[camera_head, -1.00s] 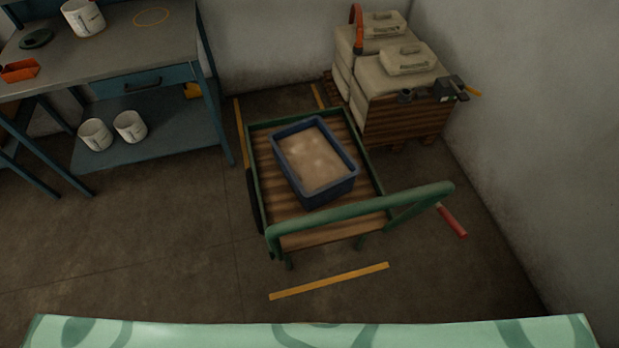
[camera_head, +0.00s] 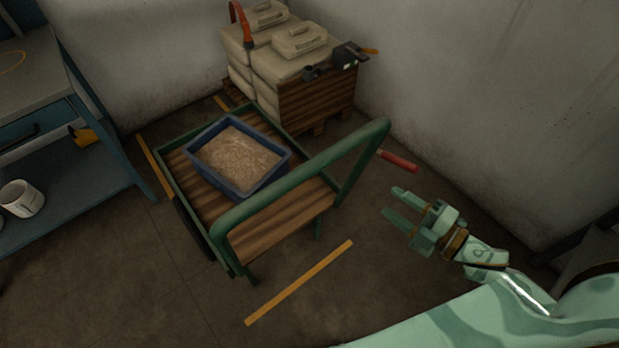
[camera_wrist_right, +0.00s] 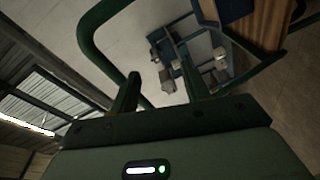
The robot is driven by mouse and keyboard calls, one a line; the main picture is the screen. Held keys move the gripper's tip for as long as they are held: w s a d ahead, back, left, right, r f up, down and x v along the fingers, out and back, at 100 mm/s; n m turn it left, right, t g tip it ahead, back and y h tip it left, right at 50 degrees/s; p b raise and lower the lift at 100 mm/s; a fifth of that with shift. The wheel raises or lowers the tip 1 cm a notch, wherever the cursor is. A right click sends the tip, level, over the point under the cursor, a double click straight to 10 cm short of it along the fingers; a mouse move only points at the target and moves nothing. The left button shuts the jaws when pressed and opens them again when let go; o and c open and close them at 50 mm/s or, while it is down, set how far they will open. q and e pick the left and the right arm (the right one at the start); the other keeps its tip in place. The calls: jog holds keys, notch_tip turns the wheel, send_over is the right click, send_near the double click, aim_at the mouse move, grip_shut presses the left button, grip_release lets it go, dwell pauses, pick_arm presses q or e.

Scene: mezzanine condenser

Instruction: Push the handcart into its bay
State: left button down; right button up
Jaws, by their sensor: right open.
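The handcart has a green tube frame and a wooden slatted deck (camera_head: 285,225), with a blue tub (camera_head: 240,187) of pale grainy material on it. Its raised green handle (camera_head: 300,172) is on the near side. Yellow floor strips lie left of the cart (camera_head: 155,167), in front of it (camera_head: 300,283) and behind it (camera_head: 222,103). My right gripper (camera_head: 393,203) is open and empty, to the right of the handle and apart from it. In the right wrist view, the handle tube (camera_wrist_right: 85,38) curves beyond the open fingers (camera_wrist_right: 160,88). My left gripper is out of view.
A pallet of pale sacks (camera_head: 285,65) stands behind the cart by the wall. A red-handled object (camera_head: 398,160) shows right of the handle. A blue workbench (camera_head: 75,140) with a white bucket (camera_head: 22,198) on its lower shelf is at left. Floor in front is clear.

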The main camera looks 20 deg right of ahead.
jog(key=s+a+r+n+y, duration=0.2)
jog(key=a+r+n+y, duration=0.35)
jog(key=r, duration=0.35)
jog(key=w+a+r+n, duration=0.1)
jog(key=w+a+r, duration=0.1)
jog(key=w+a, duration=0.8)
jog(key=shift+w+a+r+g, duration=0.2)
jog(key=shift+w+a+g, duration=0.15)
jog(key=shift+w, duration=0.45)
grip_shut()
